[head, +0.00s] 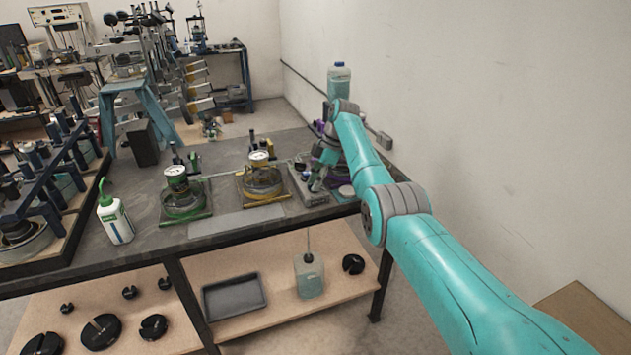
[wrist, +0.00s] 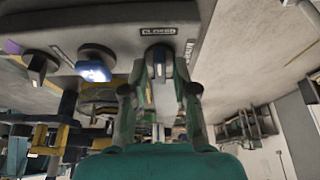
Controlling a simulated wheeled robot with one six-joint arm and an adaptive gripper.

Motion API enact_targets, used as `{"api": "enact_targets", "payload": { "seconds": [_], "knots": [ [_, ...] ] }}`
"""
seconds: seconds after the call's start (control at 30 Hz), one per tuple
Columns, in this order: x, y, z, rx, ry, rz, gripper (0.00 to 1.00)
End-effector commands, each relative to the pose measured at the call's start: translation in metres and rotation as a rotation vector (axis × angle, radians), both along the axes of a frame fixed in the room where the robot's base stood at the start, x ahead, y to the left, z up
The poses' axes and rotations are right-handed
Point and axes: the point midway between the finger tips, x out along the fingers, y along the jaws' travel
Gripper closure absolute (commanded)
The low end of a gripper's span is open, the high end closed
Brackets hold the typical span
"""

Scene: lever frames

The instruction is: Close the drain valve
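My gripper (wrist: 160,78) has one finger on each side of the lever. I cannot tell whether the fingers touch it. In the head view my gripper (head: 317,182) is down at the grey unit (head: 308,194) near the right end of the bench, and the arm hides much of that unit.
A blue-lit knob (wrist: 95,66) and a dark knob (wrist: 38,66) sit left of the lever on the same panel. Two gauge stands (head: 184,200) (head: 262,180) stand left of the unit. A clear bottle (head: 339,80) is behind the arm, near the wall.

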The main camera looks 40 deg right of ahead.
Motion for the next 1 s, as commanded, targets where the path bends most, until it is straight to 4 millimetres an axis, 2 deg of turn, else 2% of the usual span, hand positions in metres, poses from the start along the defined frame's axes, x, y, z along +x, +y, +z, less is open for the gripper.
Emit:
{"api": "enact_targets", "payload": {
  "seconds": [0.3,0.47,0.8,1.0],
  "knots": [
    [0.000,0.000,0.001,0.000,-0.001,-0.001,0.62],
    [-0.001,-0.005,0.012,0.000,-0.001,-0.002,0.62],
    [-0.007,-0.030,0.074,0.000,-0.001,-0.001,0.62],
    [-0.011,-0.040,0.099,0.000,0.000,-0.001,0.62]
  ]
}}
